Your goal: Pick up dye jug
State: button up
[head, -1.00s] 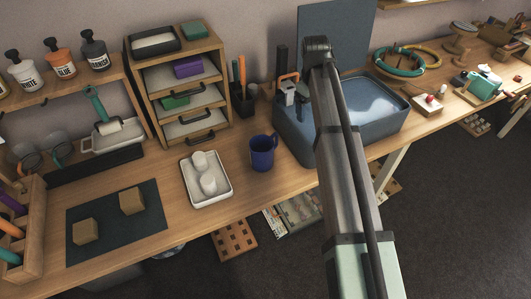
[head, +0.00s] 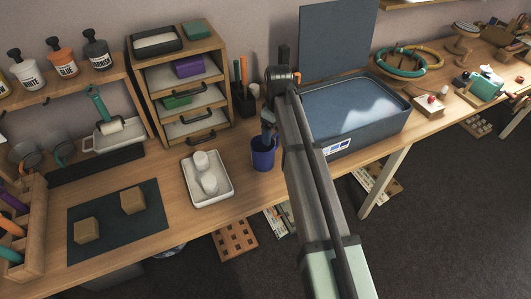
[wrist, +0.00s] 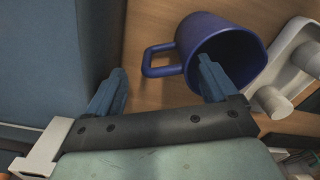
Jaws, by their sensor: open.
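The dye jug (head: 262,156) is a dark blue mug-like vessel with a side handle. It stands upright on the wooden bench, right of the white tray. In the wrist view the jug (wrist: 222,45) lies just beyond my gripper (wrist: 163,82), and its handle points left into the space between the two blue fingers. The right finger overlaps the lower part of the jug; whether it touches cannot be told. My gripper (head: 268,122) is open and empty, above and close to the jug in the head view, where my arm partly hides it.
A white tray (head: 188,168) with white objects sits left of the jug. A large blue-grey bin (head: 385,128) stands to the right. A wooden drawer unit (head: 222,50) is behind. A dark mat (head: 75,228) with two blocks lies at left. The bench front edge is near.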

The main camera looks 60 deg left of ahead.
jog(key=shift+s+d+f, duration=0.1)
jog(key=shift+f, duration=1.35)
jog(key=shift+d+f, duration=0.1)
jog(key=shift+f, duration=1.35)
jog(key=shift+c, duration=0.2)
jog(key=c, duration=1.4)
jog(key=shift+r, duration=0.25)
